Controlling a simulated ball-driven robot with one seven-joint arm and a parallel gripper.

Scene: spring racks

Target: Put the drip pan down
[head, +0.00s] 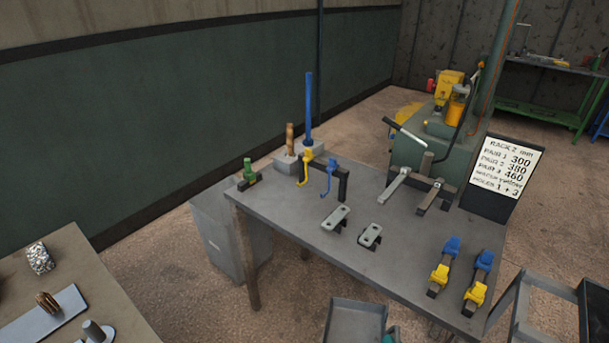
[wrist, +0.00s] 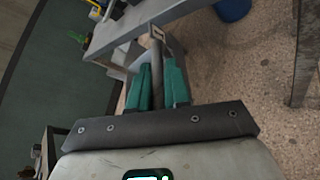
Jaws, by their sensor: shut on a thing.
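The drip pan (head: 355,322) is a shallow grey tray at the bottom edge of the head view, in front of the workbench; its near part is cut off. A bit of teal finger (head: 391,337) shows at the pan's right side in the head view. What lies under the pan is hidden, so I cannot tell how high it is.
The grey workbench (head: 290,225) holds clamps, hooks, brackets and a sign (head: 504,168). A cart frame (head: 515,310) is at lower right. Speckled floor (head: 155,270) is open between tables.

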